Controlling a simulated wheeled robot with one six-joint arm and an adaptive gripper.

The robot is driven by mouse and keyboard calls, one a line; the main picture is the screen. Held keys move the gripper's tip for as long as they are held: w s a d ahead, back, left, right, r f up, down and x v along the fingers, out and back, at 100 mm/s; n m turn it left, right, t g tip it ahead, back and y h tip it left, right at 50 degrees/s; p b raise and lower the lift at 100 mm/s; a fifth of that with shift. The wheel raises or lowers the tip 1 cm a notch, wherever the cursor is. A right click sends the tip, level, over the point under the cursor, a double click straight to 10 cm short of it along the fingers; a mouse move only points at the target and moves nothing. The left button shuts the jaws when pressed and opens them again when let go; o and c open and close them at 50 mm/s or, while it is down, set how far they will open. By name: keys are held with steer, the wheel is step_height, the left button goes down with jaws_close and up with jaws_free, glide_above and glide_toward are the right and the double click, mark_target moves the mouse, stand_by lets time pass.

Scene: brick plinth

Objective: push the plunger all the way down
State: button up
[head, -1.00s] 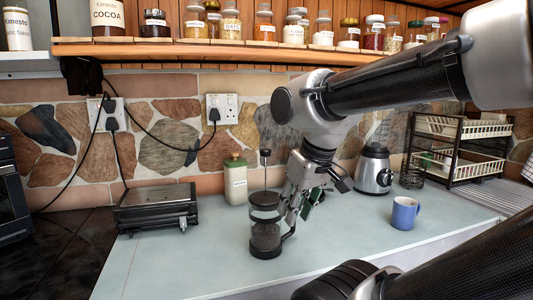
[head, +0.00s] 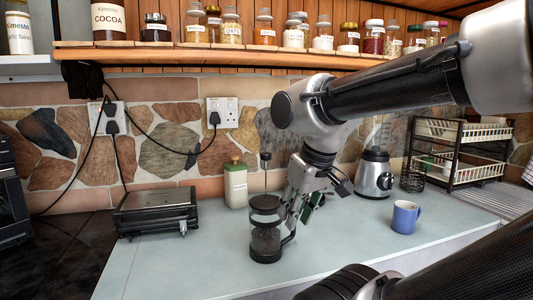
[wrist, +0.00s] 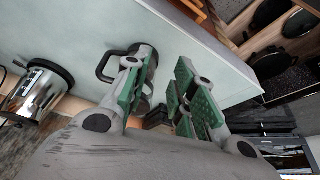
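The French press (head: 265,232) stands upright on the pale counter, a glass jug with dark bands and a black handle on its right side. Its plunger (head: 265,172) is up: the thin rod rises well above the lid, with a dark knob on top. My gripper (head: 304,212) points down just right of the press, beside the jug and below the knob's height. In the wrist view my gripper (wrist: 160,98) has its green-padded fingers apart with nothing held between them. The press (wrist: 148,72) shows there partly hidden behind the left finger.
A green-lidded canister (head: 236,183) stands behind the press, and a black grill (head: 157,212) is to the left. A blender (head: 373,175), a blue mug (head: 404,217) and a rack (head: 460,150) are to the right. A shelf of jars (head: 250,52) runs above. The front counter is clear.

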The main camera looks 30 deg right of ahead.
steer(key=shift+w+r, duration=0.1)
steer(key=shift+r, duration=0.1)
steer(key=c, duration=0.3)
steer(key=w+r+n, duration=0.1)
steer(key=w+r, duration=0.1)
steer(key=r, duration=0.1)
steer(key=w+r+n+g, duration=0.1)
steer(key=w+r+n, duration=0.1)
steer(key=r, duration=0.1)
steer(key=w+d+r+n, duration=0.1)
steer(key=w+r, duration=0.1)
steer(key=r, duration=0.1)
steer(key=shift+w, duration=0.3)
jaws_close()
steer(key=w+d+r+n+g, duration=0.1)
steer(key=w+r+n, duration=0.1)
steer(key=w+r, duration=0.1)
steer(key=w+d+r+n, duration=0.1)
steer(key=w+r+n, duration=0.1)
steer(key=w+r, duration=0.1)
steer(key=w+d+r+n+g+y, duration=0.1)
steer(key=w+r+n, duration=0.2)
steer(key=shift+w+g, duration=0.1)
steer(key=shift+g, duration=0.2)
steer(key=shift+f, duration=0.1)
